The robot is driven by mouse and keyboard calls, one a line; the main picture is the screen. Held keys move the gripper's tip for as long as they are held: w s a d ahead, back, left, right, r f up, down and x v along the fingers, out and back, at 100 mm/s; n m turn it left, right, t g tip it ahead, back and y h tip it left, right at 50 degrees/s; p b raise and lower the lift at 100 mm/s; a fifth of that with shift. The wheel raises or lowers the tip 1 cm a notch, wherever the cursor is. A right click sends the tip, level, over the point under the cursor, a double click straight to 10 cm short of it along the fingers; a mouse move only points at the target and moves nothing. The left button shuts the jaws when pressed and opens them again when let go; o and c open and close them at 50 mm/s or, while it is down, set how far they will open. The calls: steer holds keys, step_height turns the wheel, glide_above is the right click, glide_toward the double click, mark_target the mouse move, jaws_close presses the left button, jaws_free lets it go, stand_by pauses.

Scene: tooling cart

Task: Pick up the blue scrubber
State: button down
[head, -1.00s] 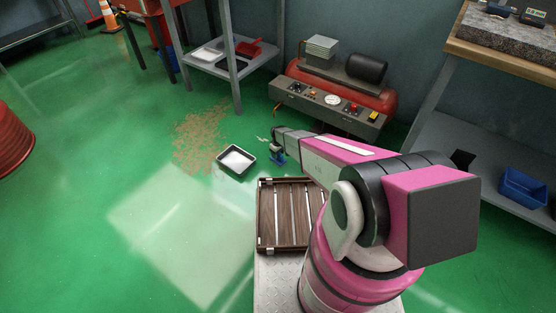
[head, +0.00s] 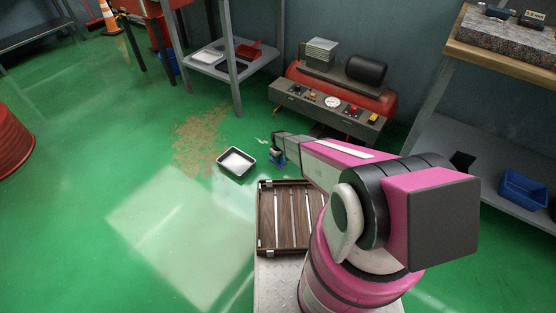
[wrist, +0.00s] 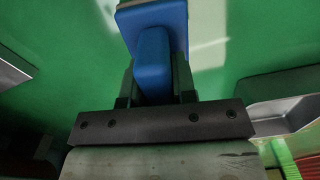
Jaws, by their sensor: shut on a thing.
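The blue scrubber (wrist: 160,48) is between the fingers of my gripper (wrist: 154,85) in the wrist view. The gripper is shut on its narrower blue part. The broader blue end, with a pale edge, sticks out beyond the fingers. In the head view my gripper (head: 277,149) is low over the green floor, just right of the grey tray, with a small bit of the blue scrubber (head: 278,160) showing under it. Whether the scrubber touches the floor is hard to tell.
A grey tray with white contents (head: 237,171) lies on the floor, beside scattered brown debris (head: 200,135). A slatted wooden crate (head: 283,247) is nearer me. A red compressor (head: 385,103) stands behind the arm, a metal shelf (head: 222,72) behind left. Floor at left is open.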

steer(key=r, duration=0.4)
steer(key=shift+s+a+r, duration=0.2)
steer(key=shift+s+r, duration=0.05)
steer(key=shift+s, duration=0.1)
steer(key=s+a+r, duration=0.6)
steer(key=s+a, duration=0.1)
steer(key=a, duration=0.1)
steer(key=shift+r, duration=0.15)
steer(key=shift+a, duration=0.1)
steer(key=c, duration=1.7)
jaws_free()
steer(key=shift+c, duration=0.3)
